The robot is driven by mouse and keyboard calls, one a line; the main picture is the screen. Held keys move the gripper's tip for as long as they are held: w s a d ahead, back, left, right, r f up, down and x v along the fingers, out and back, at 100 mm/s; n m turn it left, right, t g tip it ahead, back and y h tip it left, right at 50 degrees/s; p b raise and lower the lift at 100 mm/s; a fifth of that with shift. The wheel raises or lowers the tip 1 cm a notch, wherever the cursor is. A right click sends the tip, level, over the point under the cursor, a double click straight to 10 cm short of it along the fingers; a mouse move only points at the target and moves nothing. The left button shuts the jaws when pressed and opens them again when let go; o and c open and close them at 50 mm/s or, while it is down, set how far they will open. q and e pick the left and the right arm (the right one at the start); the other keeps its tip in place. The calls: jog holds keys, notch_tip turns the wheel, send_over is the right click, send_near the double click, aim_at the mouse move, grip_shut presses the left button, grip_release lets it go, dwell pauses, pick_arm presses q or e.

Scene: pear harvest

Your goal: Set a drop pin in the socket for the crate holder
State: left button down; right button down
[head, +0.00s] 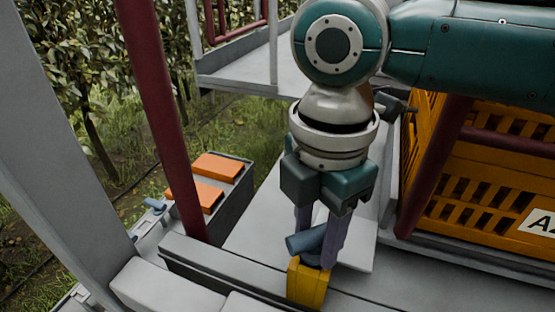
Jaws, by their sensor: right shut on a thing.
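My right gripper (320,250) points down, its fingers shut on a blue-grey drop pin (304,240). The pin's cylindrical head sticks out to the left of the fingers. A yellow block (307,285), which looks like the socket, stands on the grey rail directly below the fingertips. The pin's lower part is hidden, so I cannot tell whether it is inside the socket or just above it. My left gripper is not in view.
An orange crate (480,190) stands at the right behind a dark red post (433,165). Another red post (160,110) rises at the left. A grey box with orange pads (218,165) and a small blue part (154,204) lie beyond it. A pale plate (265,215) is clear.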

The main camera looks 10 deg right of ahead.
jog(key=shift+c, duration=1.9)
grip_release()
jog(key=shift+o, duration=0.4)
jog(key=shift+o, duration=0.2)
jog(key=shift+o, duration=1.3)
